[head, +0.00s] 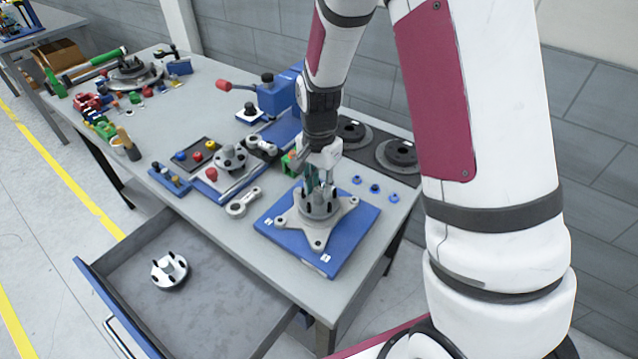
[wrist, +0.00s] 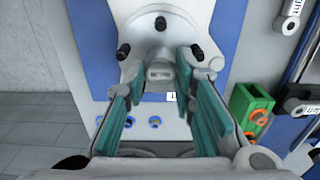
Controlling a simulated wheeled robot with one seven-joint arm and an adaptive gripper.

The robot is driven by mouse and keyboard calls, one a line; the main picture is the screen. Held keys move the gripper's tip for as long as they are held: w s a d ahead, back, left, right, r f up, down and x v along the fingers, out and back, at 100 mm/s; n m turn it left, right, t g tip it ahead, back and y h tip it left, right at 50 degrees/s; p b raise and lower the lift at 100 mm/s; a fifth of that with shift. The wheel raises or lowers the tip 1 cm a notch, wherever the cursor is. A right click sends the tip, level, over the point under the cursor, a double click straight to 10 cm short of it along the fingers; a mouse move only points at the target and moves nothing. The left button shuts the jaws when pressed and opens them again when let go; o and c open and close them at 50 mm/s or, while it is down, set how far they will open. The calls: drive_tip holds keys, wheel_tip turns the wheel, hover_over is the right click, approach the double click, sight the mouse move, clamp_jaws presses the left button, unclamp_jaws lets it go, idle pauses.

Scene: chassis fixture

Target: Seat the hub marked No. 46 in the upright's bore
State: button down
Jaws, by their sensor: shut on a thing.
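A grey hub (head: 317,205) with black studs is at the middle of the pale star-shaped upright (head: 318,238), on a blue-and-grey base plate (head: 352,238). My gripper (head: 320,184) points down from above and is shut on the hub's central post. In the wrist view the green finger pads stand on either side of the post (wrist: 159,73), with studs around it. I cannot read a number on this hub or tell how deep it sits in the bore. A similar hub (head: 170,268) lies in the open drawer, and another (head: 230,157) stands on a tray.
The open drawer (head: 215,318) juts out at the front left. Small blue parts (head: 375,188) sit behind the plate. A blue vise (head: 277,95), link arms (head: 243,201) and coloured knobs stand left. Free bench lies at left centre.

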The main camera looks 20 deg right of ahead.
drive_tip(key=c, duration=1.2)
unclamp_jaws()
drive_tip(key=shift+c, duration=0.2)
drive_tip(key=shift+r, duration=0.1)
drive_tip(key=shift+r+p, duration=0.9)
drive_tip(key=shift+r, duration=1.25)
